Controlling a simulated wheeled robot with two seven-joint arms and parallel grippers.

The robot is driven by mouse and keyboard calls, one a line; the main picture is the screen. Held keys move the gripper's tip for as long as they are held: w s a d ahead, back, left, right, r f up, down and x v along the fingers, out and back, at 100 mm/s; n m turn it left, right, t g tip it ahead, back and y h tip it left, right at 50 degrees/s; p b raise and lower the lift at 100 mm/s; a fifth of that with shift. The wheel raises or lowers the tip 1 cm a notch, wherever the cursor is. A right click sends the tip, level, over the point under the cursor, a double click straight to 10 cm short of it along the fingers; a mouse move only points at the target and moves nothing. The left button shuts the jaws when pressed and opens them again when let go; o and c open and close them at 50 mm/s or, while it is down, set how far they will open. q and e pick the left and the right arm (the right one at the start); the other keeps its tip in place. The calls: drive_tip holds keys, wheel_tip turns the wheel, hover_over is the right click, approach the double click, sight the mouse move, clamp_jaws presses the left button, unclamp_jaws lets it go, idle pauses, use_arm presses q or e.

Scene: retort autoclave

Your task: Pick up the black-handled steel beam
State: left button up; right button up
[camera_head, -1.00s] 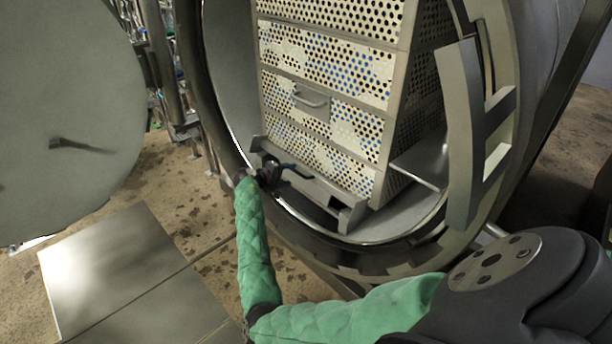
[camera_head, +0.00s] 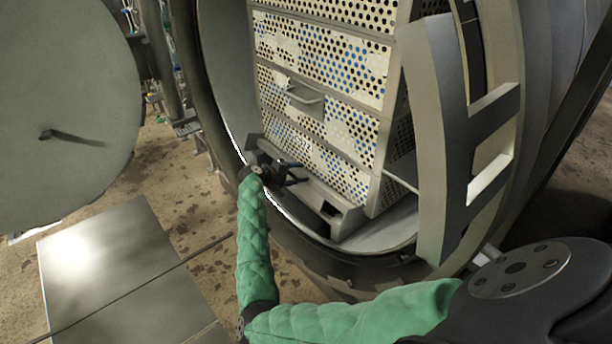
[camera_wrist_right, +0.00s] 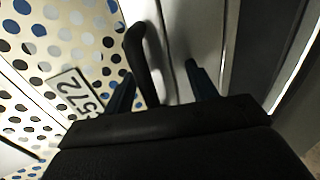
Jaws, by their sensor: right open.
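The steel beam (camera_head: 322,198) lies along the foot of the perforated crate stack, at the mouth of the round vessel. Its curved black handle (camera_wrist_right: 147,62) shows in the right wrist view beside the pale beam surface (camera_wrist_right: 190,25). My right gripper (camera_head: 298,173) is at the beam's left part, its fingers pointing right. In the wrist view the open jaws (camera_wrist_right: 160,70) have the handle between them, closer to the left finger. I cannot tell whether a finger touches it. In the head view the gripper hides the handle. My left gripper is not in view.
Perforated crates (camera_head: 325,65) stand stacked inside the vessel, with a label plate (camera_wrist_right: 75,92) in the wrist view. The vessel's thick rim (camera_head: 440,140) rises at the right. A round door (camera_head: 60,110) stands open at the left. A metal plate (camera_head: 120,270) lies on the floor.

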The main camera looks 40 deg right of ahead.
drive_tip(key=shift+a+r, duration=0.1)
drive_tip(key=shift+r, duration=0.05)
clamp_jaws()
drive_tip(key=shift+r, duration=0.1)
